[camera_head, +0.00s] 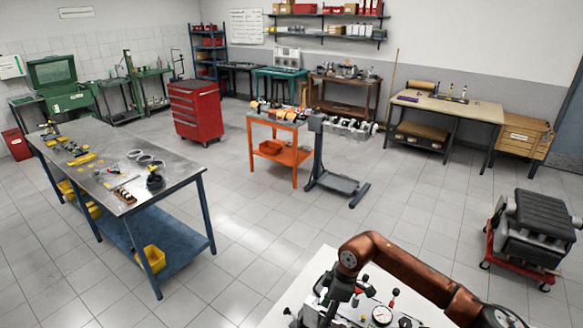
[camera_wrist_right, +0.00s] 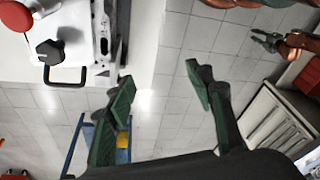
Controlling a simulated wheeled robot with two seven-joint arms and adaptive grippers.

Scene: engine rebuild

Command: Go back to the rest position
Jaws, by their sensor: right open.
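My right arm comes in from the lower right in the head view. It bends at a copper elbow and drops toward a white surface with knobs and a dial (camera_head: 382,315). My right gripper (camera_wrist_right: 158,78) is open and empty in the right wrist view, its green-padded fingers well apart with only tiled floor between them. Another copper arm shows at the upper right of the right wrist view, ending in a small dark gripper (camera_wrist_right: 266,42), seemingly my left. It is too small to tell whether it is open. My left arm does not show in the head view.
A steel-topped blue workbench (camera_head: 190,176) with several parts stands at left. A red tool chest (camera_head: 196,110), an orange cart (camera_head: 283,150), a grey stand (camera_head: 335,182) and a dark engine on a red dolly (camera_head: 535,225) stand around. The middle floor is clear.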

